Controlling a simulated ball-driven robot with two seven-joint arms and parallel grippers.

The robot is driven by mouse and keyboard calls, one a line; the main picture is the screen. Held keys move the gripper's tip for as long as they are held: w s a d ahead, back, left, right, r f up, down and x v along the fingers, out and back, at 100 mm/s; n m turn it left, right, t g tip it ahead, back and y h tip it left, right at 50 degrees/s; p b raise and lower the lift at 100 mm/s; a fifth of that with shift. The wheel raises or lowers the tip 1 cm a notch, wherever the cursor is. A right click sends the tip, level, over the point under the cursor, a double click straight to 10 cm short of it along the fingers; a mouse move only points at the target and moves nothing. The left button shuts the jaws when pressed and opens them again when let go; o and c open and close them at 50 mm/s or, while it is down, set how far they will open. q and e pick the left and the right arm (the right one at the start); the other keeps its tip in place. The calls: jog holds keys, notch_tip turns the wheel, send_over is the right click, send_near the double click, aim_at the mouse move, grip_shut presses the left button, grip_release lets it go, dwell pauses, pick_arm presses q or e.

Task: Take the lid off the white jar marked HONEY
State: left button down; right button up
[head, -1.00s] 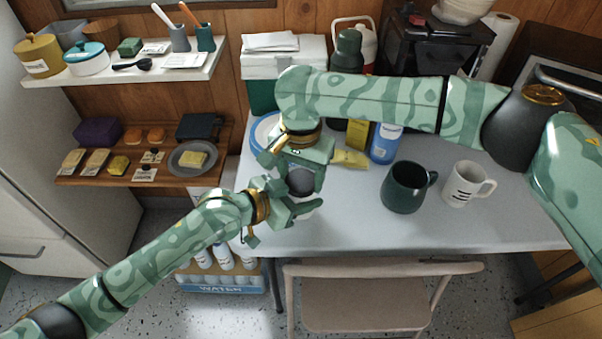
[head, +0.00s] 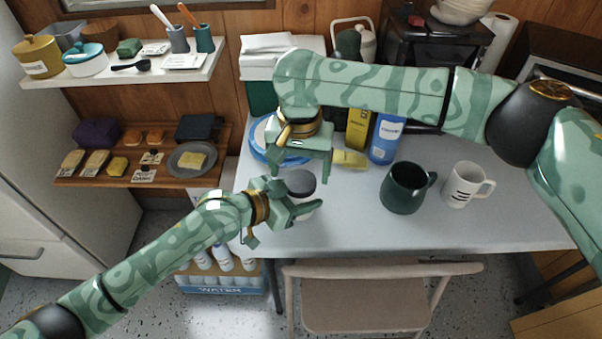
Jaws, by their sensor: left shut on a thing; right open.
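A small white jar (head: 305,208) with a dark grey lid (head: 301,182) is in my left gripper (head: 297,203), over the left front part of the table. The lid sits on top of the jar. Most of the white body is hidden by the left fingers, and no marking can be read on it. My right gripper (head: 300,162) is open and empty, just behind and above the lid, with its fingers pointing down. It appears clear of the lid.
The grey table (head: 480,230) holds a dark green mug (head: 403,188), a white mug (head: 463,185), a blue bottle (head: 385,140), a yellow box (head: 357,132) and a blue-rimmed plate (head: 258,138). A chair (head: 370,300) stands in front. Shelves hang at left.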

notch_tip(320, 180, up, 2)
jog(key=shift+r, duration=0.1)
jog(key=shift+c, duration=0.4)
notch_tip(320, 180, up, 3)
jog(key=shift+r+m, duration=0.1)
jog(key=shift+m, duration=1)
notch_tip(320, 180, down, 8)
jog(key=shift+r, duration=0.1)
jog(key=c, duration=1)
jog(key=n, duration=0.3)
jog(key=o, duration=1.1)
jog(key=shift+c, duration=0.2)
